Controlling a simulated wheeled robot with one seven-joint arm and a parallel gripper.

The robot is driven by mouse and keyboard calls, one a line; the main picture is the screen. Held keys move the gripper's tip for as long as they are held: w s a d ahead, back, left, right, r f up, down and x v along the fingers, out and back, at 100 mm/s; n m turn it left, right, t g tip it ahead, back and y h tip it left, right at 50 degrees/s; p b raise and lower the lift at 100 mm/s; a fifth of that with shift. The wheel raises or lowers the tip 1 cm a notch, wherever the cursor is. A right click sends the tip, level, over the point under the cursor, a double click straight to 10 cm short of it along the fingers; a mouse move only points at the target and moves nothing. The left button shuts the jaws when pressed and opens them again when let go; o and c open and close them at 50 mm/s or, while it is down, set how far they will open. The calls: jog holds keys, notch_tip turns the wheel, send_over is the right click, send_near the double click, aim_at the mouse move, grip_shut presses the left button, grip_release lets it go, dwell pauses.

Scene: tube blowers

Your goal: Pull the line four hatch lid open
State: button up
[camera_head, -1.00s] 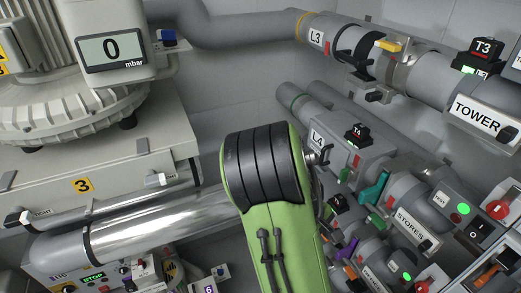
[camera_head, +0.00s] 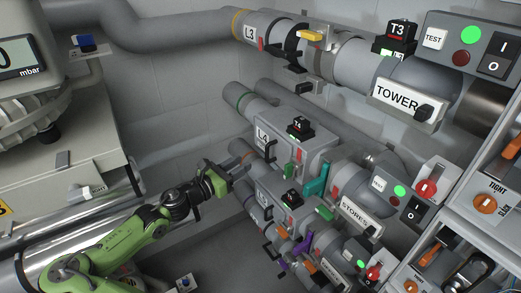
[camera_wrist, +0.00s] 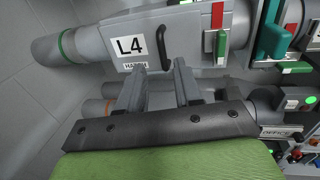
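The line four duct section with its L4 plate (camera_wrist: 130,46) and a smaller "HATCH" plate is a grey box-like housing (camera_head: 300,133). A black bar handle (camera_wrist: 165,45) stands on its face, right of the plate; it also shows in the head view (camera_head: 270,151). The lid looks closed against the housing. My gripper (camera_head: 243,164) is in front of and slightly below the handle, apart from it. In the wrist view my gripper (camera_wrist: 157,74) is open, its two fingers spread with nothing between them, the handle just beyond the gap.
A green lever (camera_head: 289,171), a teal lever (camera_head: 317,182) and the black T4 block (camera_head: 298,128) sit close to the handle. The L3 TOWER duct (camera_head: 362,68) runs above. Another duct with levers lies below. Open space lies left of the housing.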

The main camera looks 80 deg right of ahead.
aim_at(266, 150)
jog(key=b+x, duration=0.1)
jog(key=x, duration=1.1)
jog(key=shift+f+b, duration=0.1)
jog(key=shift+b, duration=0.2)
grip_shut()
